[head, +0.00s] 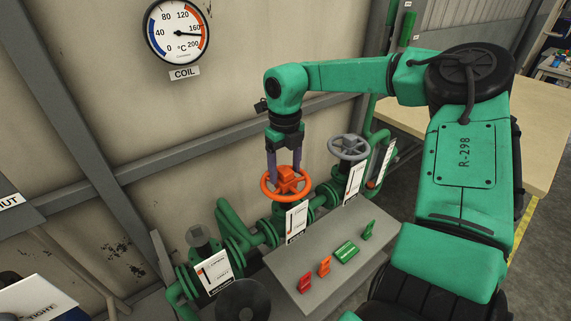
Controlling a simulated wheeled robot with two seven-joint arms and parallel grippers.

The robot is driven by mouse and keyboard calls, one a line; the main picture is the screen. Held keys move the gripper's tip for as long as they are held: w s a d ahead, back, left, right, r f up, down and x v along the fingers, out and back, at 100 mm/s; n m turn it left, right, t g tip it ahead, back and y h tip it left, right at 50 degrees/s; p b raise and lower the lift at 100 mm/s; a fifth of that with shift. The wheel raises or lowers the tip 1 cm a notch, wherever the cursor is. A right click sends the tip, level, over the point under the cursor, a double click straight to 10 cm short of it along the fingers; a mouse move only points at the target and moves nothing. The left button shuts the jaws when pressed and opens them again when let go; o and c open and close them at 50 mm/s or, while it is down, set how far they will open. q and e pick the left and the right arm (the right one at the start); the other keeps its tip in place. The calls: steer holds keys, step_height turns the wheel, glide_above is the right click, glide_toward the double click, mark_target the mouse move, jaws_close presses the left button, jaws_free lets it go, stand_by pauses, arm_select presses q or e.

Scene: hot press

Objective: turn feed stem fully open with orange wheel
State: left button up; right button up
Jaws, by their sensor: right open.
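The orange wheel (286,182) sits on a valve in the green pipe run against the wall, left of centre in the head view. My right gripper (284,176) comes down from above. Its two fingers are spread and reach down to the wheel, one at each side of the hub. Whether the fingers touch the wheel is too small to tell. A white tag (296,221) hangs in front of this valve; its print cannot be read. The stem beneath the wheel is mostly hidden. My left gripper is out of view.
A grey wheel (348,147) stands on the valve to the right. A grey stem top without a wheel (199,236) is at the left. The COIL gauge (178,31) hangs above. A wooden table (541,125) is at right.

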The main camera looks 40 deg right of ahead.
steer(key=shift+f+b, duration=0.3)
steer(key=shift+f, duration=0.6)
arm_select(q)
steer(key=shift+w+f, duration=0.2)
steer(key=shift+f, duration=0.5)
arm_select(e)
steer(key=shift+s+r, duration=0.1)
